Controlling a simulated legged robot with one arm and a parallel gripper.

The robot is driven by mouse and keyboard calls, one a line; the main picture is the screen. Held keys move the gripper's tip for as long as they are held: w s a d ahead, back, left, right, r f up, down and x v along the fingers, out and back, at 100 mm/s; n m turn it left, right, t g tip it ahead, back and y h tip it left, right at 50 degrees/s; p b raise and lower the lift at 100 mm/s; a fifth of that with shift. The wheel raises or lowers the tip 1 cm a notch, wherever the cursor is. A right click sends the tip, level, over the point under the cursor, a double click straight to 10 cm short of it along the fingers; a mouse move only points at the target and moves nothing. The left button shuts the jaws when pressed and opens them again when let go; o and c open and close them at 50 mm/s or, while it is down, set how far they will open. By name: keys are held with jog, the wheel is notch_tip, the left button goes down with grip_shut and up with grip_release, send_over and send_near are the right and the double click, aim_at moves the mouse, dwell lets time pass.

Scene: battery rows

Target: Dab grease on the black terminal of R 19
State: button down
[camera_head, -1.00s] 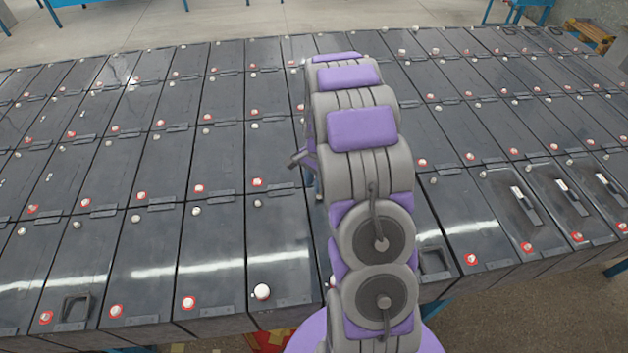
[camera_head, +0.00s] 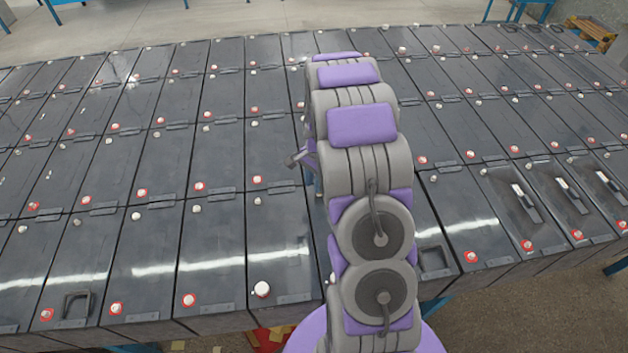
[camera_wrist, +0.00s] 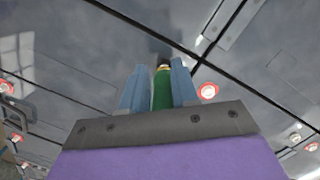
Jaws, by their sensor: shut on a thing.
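My gripper (camera_wrist: 158,88) shows in the wrist view with its two blue fingers shut on a green tool (camera_wrist: 161,92). The tool has a pale band and a dark tip that points away from the wrist, over the grey battery tops. A red-ringed terminal (camera_wrist: 208,91) is just right of the fingers. I cannot tell whether the tip touches anything. In the head view my arm covers the gripper and the tool. No row or number labels can be read, so I cannot tell which battery is R 19. Its black terminal cannot be picked out.
Rows of dark batteries (camera_head: 218,155) fill the bench, packed closely. Some terminals have red rings (camera_head: 189,300); others are plain pale posts (camera_head: 262,289). Open floor (camera_head: 300,18) lies beyond the bench, with a wooden pallet (camera_head: 590,32) at the far right.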

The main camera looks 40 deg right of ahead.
jog(key=shift+f, duration=0.35)
jog(key=shift+r, duration=0.1)
dwell(0.8)
notch_tip(320, 180, up, 8)
jog(key=p, duration=0.2)
jog(key=shift+p, duration=0.35)
dwell(0.4)
